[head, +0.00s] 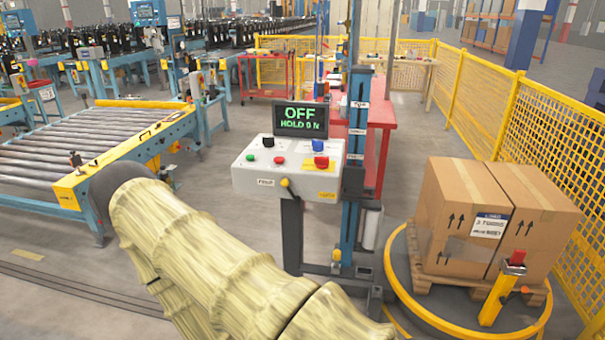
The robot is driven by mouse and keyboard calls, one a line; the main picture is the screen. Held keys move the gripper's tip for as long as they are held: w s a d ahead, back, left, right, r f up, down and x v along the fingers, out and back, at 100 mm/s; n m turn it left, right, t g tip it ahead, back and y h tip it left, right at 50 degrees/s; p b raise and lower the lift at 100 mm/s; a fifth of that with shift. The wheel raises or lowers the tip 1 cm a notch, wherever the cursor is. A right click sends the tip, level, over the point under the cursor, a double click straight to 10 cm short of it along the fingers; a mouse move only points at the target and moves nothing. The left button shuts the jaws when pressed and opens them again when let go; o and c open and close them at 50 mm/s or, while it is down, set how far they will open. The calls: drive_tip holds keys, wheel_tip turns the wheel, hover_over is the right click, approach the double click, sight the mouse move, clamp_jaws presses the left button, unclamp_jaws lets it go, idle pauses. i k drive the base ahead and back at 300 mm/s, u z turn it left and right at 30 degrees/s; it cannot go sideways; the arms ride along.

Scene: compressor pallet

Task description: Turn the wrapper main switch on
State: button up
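The wrapper's grey control box (243,178) stands on a dark post in the middle of the head view. Its display (300,113) reads OFF in green, with a smaller line that looks like HOLD 0 N. The labels are too small to tell which is the main switch. My sleeved arm reaches up to the left, its far end left of the box and apart from it. My gripper does not show.
A blue mast (353,200) rises right beside the box. Two cartons (460,212) sit on a pallet on the yellow-rimmed turntable (420,312) at right. Yellow mesh fencing (540,130) runs behind. A roller conveyor (80,145) is at left. Floor between conveyor and box is clear.

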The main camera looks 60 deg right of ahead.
sight(321, 163)
drive_tip(key=z, duration=0.85)
drive_tip(key=i, duration=1.45)
drive_tip(key=z, duration=0.5)
drive_tip(key=k, duration=0.6)
drive_tip(key=u, duration=0.3)
